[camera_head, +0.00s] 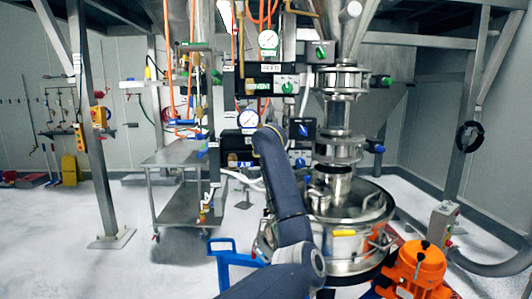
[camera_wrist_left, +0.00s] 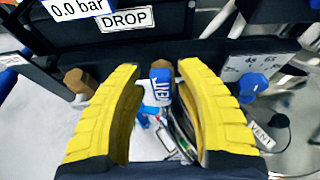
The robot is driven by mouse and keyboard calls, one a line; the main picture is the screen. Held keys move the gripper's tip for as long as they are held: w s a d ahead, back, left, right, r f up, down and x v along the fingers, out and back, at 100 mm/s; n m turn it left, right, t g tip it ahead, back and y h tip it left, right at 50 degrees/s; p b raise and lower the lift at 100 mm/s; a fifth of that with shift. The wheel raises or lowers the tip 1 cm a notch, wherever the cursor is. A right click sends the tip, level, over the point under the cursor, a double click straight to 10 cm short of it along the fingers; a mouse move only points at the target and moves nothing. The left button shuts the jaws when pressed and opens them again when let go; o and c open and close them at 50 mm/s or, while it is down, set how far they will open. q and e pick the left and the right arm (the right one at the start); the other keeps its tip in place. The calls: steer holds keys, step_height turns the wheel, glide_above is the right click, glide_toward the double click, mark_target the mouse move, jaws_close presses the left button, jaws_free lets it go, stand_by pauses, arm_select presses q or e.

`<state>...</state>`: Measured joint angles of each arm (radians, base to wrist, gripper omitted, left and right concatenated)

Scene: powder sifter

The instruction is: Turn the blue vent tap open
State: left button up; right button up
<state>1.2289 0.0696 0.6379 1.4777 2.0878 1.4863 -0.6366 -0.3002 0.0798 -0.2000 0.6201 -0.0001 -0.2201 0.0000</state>
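In the left wrist view, a blue tap handle marked VENT (camera_wrist_left: 161,88) points toward the camera below a dark panel, between the two yellow fingers of my left gripper (camera_wrist_left: 160,72). The gripper is open, with a gap on both sides of the handle; I cannot tell whether either finger touches it. A second blue knob (camera_wrist_left: 252,86) is to the right, with a VENT tag (camera_wrist_left: 262,136) below it. In the head view my left arm covers the gripper and the tap. My right gripper is not in view.
A panel with a DROP label (camera_wrist_left: 126,19) is just above the fingers. Brass-coloured fittings (camera_wrist_left: 80,82) are close on the left. In the head view, the steel sifter vessel (camera_head: 345,215), an orange motor (camera_head: 416,268) and a steel cart (camera_head: 178,155) stand around my arm.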

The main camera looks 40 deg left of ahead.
arm_select(q)
steer(key=shift+o, duration=0.4)
steer(key=shift+d, duration=0.1)
steer(key=v, duration=1.2)
